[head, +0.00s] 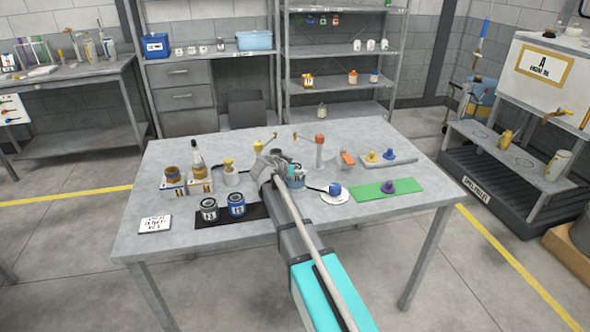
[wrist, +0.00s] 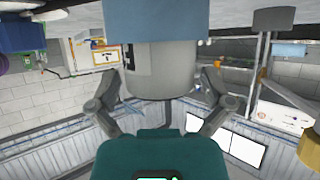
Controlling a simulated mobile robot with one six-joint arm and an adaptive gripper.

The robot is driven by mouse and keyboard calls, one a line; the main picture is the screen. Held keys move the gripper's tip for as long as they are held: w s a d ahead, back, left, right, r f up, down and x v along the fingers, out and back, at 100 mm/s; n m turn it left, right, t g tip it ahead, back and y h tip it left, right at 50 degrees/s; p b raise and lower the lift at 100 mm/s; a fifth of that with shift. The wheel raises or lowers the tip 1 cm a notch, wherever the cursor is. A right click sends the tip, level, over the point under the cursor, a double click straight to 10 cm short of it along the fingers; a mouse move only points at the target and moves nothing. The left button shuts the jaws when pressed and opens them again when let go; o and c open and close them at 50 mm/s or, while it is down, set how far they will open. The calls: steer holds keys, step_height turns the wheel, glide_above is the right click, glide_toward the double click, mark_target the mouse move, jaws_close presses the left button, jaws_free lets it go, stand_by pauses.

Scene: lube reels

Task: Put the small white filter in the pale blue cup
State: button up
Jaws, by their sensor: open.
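In the wrist view, which looks upside down, a white-grey cylinder with a black mark, apparently the small white filter (wrist: 160,75), stands between my fingers. Its lower end meets a blue shape, apparently the pale blue cup (wrist: 155,18); it seems to sit in or just over the cup, and the exact contact is hidden. In the head view the cup (head: 297,183) is partly hidden behind my gripper (head: 276,163), which is low over the middle of the table. My fingers (wrist: 160,95) are open, one on each side of the filter.
On the table (head: 370,230), two labelled cans (head: 222,208) on a black mat and bottles (head: 187,180) in holders stand left. A white saucer (head: 335,196) with a blue item and a green mat (head: 388,190) with a purple item lie right. The table's front right is clear.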

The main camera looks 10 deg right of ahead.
steer(key=shift+r, duration=0.1)
steer(key=shift+r, duration=0.1)
steer(key=p+v, duration=0.6)
steer(key=v, duration=0.6)
stand_by(0.5)
